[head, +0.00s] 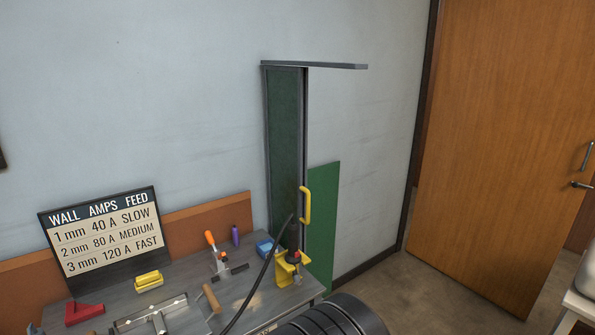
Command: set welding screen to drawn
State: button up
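The welding screen (284,150) is a narrow dark green panel in a dark grey frame. It stands upright against the wall behind the bench. It sits under the left end of a grey top rail (337,66), and the rail's right part has no panel under it. A yellow handle (306,205) is on the screen's right edge. A black cable passes in front of the screen's lower part. My gripper is not in view, so its state and any hold are hidden.
The bench (187,274) carries a yellow clamp (289,268), a toggle clamp (217,256), a blue item (266,247) and a red square (83,313). A sign (105,230) stands behind. A green sheet (323,228) is right of the screen. A black ribbed object (330,315) blocks the bottom; floor (440,290) lies before the wooden door (500,130).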

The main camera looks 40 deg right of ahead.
aim_at(284, 84)
jog(key=i+l+z, duration=0.35)
jog(key=i, duration=0.2)
jog(key=i+z, duration=0.3)
jog(key=i, duration=0.25)
